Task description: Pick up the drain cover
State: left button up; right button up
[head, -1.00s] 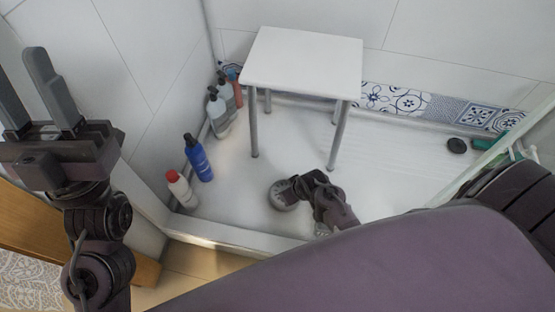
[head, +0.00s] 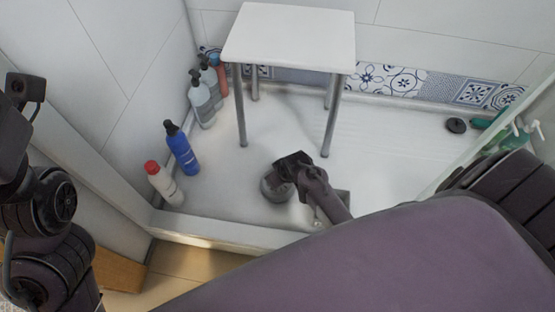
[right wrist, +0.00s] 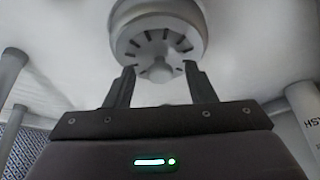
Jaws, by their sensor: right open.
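The drain cover (head: 276,187), a round grey piece, sits on the white shower floor in front of the stool. It is partly hidden by my right gripper (head: 288,166), which is right over its far right edge. In the right wrist view the drain cover (right wrist: 160,42) shows a slotted face with a central knob. My right gripper (right wrist: 159,70) is open, its two fingertips on either side of the knob; I cannot tell if they touch the cover. My left gripper (head: 10,130) is cut off at the left edge, with its fingers out of view.
A white stool (head: 290,38) stands behind the drain cover. A blue bottle (head: 183,150), a white bottle with a red cap (head: 163,183) and pump bottles (head: 202,98) line the left wall. A black disc (head: 456,125) lies at the right.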

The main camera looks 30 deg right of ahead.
jog(key=shift+c, duration=0.3)
grip_shut()
jog(key=shift+r, duration=0.1)
